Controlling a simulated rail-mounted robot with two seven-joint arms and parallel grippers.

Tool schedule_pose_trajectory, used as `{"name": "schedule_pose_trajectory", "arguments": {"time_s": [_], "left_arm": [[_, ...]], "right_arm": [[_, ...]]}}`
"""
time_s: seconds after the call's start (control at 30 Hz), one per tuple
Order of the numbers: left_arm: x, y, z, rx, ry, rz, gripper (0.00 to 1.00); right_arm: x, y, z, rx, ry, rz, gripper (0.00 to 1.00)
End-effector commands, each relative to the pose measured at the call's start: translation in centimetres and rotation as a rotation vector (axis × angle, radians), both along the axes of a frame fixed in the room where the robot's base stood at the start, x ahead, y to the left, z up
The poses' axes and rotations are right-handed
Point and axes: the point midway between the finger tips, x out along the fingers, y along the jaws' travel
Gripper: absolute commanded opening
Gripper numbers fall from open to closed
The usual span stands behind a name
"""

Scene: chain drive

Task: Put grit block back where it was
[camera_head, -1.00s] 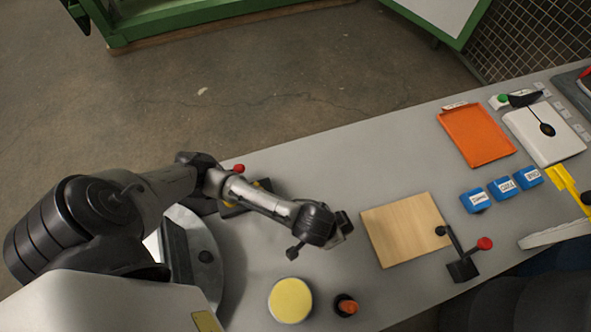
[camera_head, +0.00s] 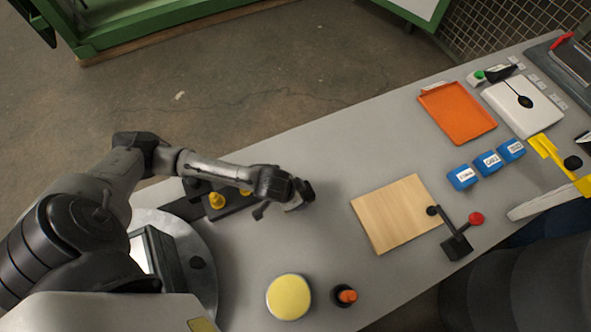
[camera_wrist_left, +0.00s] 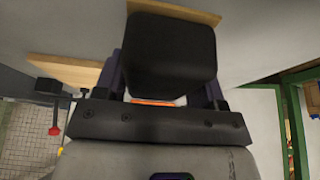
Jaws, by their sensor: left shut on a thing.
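My left gripper (camera_head: 303,194) is above the grey bench, left of the wooden board and apart from it. In the left wrist view its fingers (camera_wrist_left: 163,85) are shut on a black rounded block (camera_wrist_left: 170,50), which I take for the grit block. A flat tan strip (camera_wrist_left: 190,10) shows at the block's far end; I cannot tell whether it is part of the block. In the head view the held block is too small and dark to tell from the gripper. My right gripper is not in view.
The wooden board (camera_head: 392,212) lies mid-bench, beside a black lever stand with a red knob (camera_head: 475,219). A yellow disc (camera_head: 289,297) and an orange-topped piece (camera_head: 346,296) are in front. Blue labelled boxes (camera_head: 487,163) and an orange tray (camera_head: 458,112) are at right.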

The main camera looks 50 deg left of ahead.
Motion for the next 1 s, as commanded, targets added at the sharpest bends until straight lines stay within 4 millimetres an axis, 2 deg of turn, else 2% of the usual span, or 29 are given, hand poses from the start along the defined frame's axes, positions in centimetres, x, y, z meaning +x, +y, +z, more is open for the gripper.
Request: {"name": "schedule_pose_trajectory", "arguments": {"time_s": [0.17, 0.47, 0.87, 0.9, 1.0], "left_arm": [[0.0, 0.1, -0.6, 0.0, 0.0, 0.0, 0.42], [0.0, 0.1, -4.0, 0.0, 0.0, 0.0, 0.42], [0.0, 0.1, -4.3, -0.001, 0.0, 0.001, 0.42], [0.0, 0.1, -4.3, 0.0, 0.0, 0.0, 0.68], [0.0, 0.1, -4.3, 0.0, 0.0, 0.0, 0.77]], "right_arm": [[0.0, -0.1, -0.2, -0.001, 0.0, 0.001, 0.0], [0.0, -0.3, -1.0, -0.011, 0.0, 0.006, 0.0], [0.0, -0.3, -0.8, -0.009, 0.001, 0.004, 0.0], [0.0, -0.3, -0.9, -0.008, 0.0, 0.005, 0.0], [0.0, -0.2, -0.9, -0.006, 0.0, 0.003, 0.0]]}}
